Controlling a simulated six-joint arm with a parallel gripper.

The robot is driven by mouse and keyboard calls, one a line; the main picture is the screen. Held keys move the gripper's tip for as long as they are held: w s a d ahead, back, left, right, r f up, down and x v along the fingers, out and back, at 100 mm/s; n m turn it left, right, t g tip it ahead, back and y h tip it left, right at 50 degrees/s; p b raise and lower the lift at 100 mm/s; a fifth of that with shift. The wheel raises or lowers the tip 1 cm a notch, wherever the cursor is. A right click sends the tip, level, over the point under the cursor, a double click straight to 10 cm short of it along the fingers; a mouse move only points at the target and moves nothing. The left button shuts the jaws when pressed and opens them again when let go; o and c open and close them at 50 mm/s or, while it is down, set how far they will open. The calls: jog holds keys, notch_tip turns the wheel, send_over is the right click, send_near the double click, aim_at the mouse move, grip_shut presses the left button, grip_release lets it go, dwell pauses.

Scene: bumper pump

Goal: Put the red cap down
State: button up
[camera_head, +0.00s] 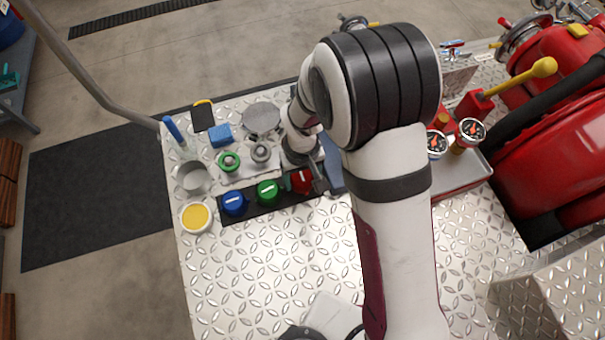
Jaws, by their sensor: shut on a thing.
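The red cap (301,181) is at the right end of a black strip (255,212), beside a green cap (267,190) and a blue cap (233,203). My gripper (312,182) is shut on the red cap. My wrist and forearm come in from the right and hide part of the gripper and the strip's right end. I cannot tell whether the red cap touches the strip or is held just above it.
Behind the strip stand a green ring fitting (229,161), a grey fitting (261,152), a blue block (220,134) and a metal cup (190,176). A yellow-topped round jar (196,216) is at left. The diamond-plate surface (250,270) in front is mostly clear. Gauges (471,131) stand at right.

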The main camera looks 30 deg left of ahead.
aim_at(302, 176)
jog(key=shift+f, duration=0.55)
jog(key=o, duration=1.6)
jog(key=shift+c, duration=0.2)
notch_tip(302, 176, up, 12)
jog(key=shift+r, duration=0.1)
jog(key=s+d+r+m, duration=0.2)
jog(key=d+r+m, duration=0.4)
jog(key=d, duration=0.5)
jog(key=s+d+r+m+y, duration=0.1)
jog(key=s+d+r+m, duration=0.2)
jog(key=s+d+m, duration=0.5)
jog(key=s+d, duration=0.2)
jog(key=s, duration=0.1)
jog(key=shift+s+d+r+m+y, duration=0.2)
jog(key=shift+s+d+m+y, duration=0.1)
jog(key=shift+s+d+y, duration=0.1)
